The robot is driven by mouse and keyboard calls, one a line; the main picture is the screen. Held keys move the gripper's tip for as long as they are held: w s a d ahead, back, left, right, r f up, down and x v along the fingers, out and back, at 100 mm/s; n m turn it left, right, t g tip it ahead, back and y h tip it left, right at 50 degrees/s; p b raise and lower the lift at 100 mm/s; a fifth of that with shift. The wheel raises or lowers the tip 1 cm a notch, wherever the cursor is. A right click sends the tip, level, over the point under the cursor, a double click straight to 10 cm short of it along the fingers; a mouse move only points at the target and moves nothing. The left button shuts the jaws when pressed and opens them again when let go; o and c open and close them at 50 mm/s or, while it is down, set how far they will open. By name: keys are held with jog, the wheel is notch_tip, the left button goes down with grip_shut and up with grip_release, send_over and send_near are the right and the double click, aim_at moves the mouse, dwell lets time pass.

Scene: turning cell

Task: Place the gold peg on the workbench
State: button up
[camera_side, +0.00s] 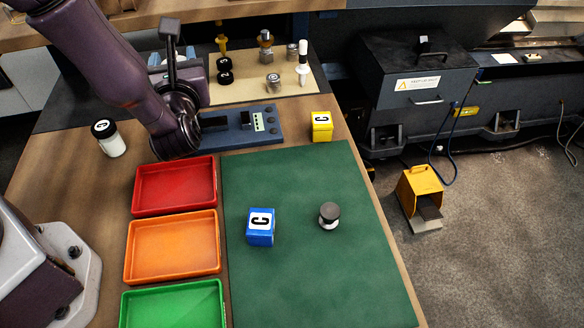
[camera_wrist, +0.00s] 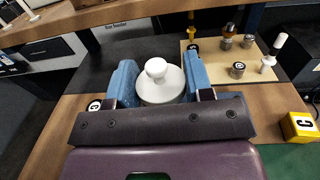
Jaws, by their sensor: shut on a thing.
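A gold-yellow piece with a dark lower part (camera_side: 222,42) stands at the left of the beige board at the back of the workbench (camera_side: 75,190); it is partly visible in the wrist view (camera_wrist: 191,31). My gripper (camera_wrist: 158,82) is over the back left of the bench, with its blue fingers shut on a white round piece with a knob on top (camera_wrist: 157,72). The held piece looks white, not gold. In the side view my arm largely hides the fingers and the held piece.
The beige board (camera_side: 240,92) also bears metal pieces and a white peg (camera_side: 303,62). A grey-blue control box (camera_side: 265,138), yellow cube (camera_side: 321,126) and red tray (camera_side: 175,187) are near my arm. The green mat (camera_side: 310,275) bears a blue cube (camera_side: 260,227) and dark-topped jar (camera_side: 329,216).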

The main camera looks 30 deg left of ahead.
jog(key=s+d+f+m+t+h, duration=0.2)
jog(key=s+d+m+h, duration=0.5)
jog(key=d+h, duration=0.4)
jog(key=s+d+f+m+t+h, duration=0.3)
jog(key=s+d+m+h, duration=0.4)
jog(key=d+h, duration=0.4)
jog(key=m, duration=0.1)
send_over(329, 257)
jog(key=shift+g, duration=0.4)
notch_tip(329, 257, down, 9)
jog(key=shift+s+a+r, duration=0.1)
jog(key=shift+s+a, duration=0.05)
jog(key=shift+d+f, duration=0.2)
jog(key=shift+f, duration=1.6)
jog(key=shift+f, duration=0.1)
jog(key=o, duration=0.8)
jog(key=shift+c, duration=0.2)
